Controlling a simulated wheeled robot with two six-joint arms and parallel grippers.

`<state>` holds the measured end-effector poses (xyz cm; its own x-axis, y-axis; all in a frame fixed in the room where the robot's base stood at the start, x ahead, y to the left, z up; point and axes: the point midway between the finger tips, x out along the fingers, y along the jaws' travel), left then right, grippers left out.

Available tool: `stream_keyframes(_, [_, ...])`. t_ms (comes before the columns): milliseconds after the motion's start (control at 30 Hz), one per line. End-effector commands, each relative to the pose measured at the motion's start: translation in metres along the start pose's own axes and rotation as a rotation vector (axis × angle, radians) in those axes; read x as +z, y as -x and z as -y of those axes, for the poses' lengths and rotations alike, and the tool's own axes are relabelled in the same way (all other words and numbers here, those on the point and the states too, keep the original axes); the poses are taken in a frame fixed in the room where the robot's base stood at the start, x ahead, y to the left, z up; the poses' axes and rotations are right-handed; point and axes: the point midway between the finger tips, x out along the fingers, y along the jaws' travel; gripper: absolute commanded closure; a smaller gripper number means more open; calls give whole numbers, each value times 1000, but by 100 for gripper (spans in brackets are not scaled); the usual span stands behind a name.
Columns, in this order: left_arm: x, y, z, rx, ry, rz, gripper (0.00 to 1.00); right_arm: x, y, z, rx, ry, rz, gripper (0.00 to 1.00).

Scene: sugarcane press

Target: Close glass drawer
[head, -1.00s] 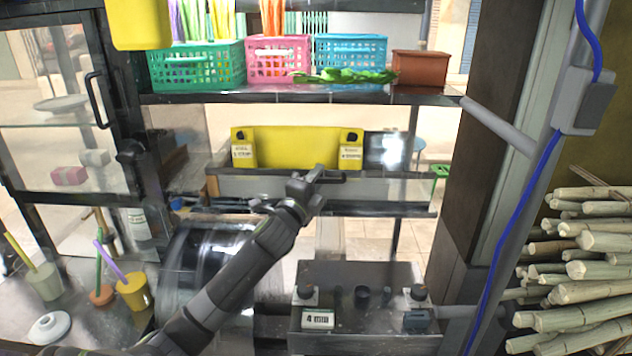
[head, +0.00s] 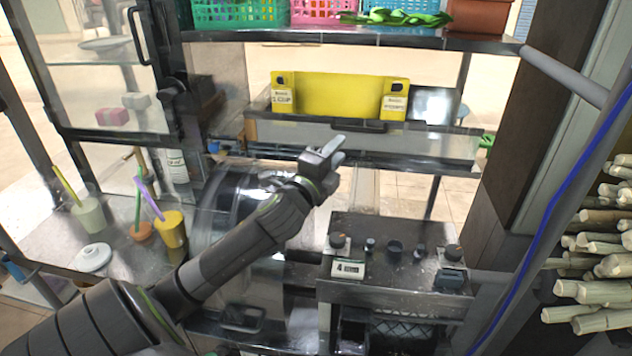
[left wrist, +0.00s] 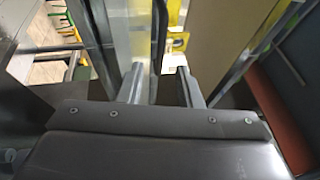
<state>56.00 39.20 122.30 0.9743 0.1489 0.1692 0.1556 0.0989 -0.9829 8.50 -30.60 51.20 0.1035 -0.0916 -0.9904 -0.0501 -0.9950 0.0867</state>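The glass drawer (head: 420,145) is a clear panel under a yellow sign, with a dark handle (head: 358,127) on its top edge. How far it stands out from its frame is hard to tell. My left gripper (head: 335,148) is in front of the glass, just below and left of the handle. In the left wrist view its two fingers (left wrist: 160,86) are apart with a gap between them, and nothing is clearly held. A dark bar shows beyond the fingertips. My right gripper is not in view.
A shelf with baskets (head: 240,12) spans the top. A dark control box (head: 395,265) stands below right. Cups (head: 90,215) stand on the left counter beside an open-looking glass door (head: 95,70). Sugarcane stalks (head: 600,240) are piled at right.

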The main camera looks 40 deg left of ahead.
Motion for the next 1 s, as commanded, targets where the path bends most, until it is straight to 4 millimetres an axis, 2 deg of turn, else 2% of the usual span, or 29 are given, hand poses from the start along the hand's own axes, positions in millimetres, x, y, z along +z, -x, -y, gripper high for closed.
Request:
stream_keyframes(33, [0,12,-3,1,-3,-2,68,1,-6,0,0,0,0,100])
stream_keyframes(200, [0,43,-3,2,-4,-1,68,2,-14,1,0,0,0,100])
stream_keyframes(400, [0,69,-1,0,-3,-1,68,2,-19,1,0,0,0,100])
stream_keyframes(600, [0,77,0,0,0,0,68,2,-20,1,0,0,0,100])
stream_keyframes(1000, [0,77,0,0,0,0,68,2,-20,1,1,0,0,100])
